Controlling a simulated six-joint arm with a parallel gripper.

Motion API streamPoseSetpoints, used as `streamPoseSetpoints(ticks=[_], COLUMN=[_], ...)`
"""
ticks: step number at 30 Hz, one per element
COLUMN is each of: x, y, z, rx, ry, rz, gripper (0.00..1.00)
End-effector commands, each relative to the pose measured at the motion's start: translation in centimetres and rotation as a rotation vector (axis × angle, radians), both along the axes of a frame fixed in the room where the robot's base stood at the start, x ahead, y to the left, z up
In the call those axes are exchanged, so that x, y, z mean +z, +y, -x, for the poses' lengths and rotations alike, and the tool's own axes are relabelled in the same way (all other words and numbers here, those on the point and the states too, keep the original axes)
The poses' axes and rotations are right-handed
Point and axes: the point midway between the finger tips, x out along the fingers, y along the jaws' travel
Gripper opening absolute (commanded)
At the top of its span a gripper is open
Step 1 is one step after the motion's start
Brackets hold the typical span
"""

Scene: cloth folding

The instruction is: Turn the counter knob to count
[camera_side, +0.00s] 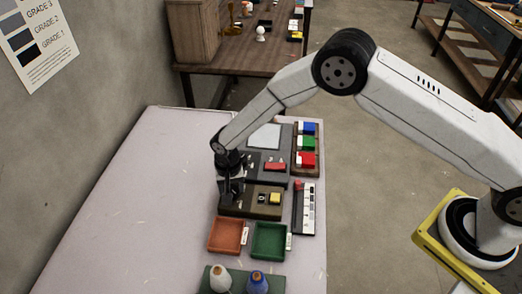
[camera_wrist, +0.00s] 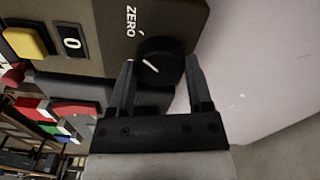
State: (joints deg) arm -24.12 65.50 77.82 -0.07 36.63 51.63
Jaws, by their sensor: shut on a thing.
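The counter (camera_side: 246,212) is a dark olive box on the table, with a yellow button (camera_side: 275,198) and a small display. The wrist view shows its display (camera_wrist: 71,43) reading 0 and the word ZERO printed beside a round black knob (camera_wrist: 151,62). A white pointer line on the knob slants toward the upper left. My gripper (camera_wrist: 160,66) has one finger on each side of the knob and is shut on it. In the side view my gripper (camera_side: 231,190) points down at the left end of the counter and hides the knob.
Behind the counter is a grey device with a red button (camera_side: 275,166). A rack of blue, green and red blocks (camera_side: 306,143) and a keyed strip (camera_side: 308,208) stand right. Red (camera_side: 227,236) and green (camera_side: 270,240) trays sit in front. The table's left side (camera_side: 150,215) is clear.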

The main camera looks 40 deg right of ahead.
Motion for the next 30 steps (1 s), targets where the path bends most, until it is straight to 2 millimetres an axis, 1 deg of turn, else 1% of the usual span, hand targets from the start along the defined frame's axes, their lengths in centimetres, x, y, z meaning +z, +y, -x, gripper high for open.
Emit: streamPoseSetpoints(ticks=[8, 30], x=[0.00, -0.02], y=[0.05, 0.11], z=[0.04, 0.09], rx=[0.201, 0.901], ry=[0.002, 0.004], rz=[0.000, 0.000], gripper=[0.06, 0.06])
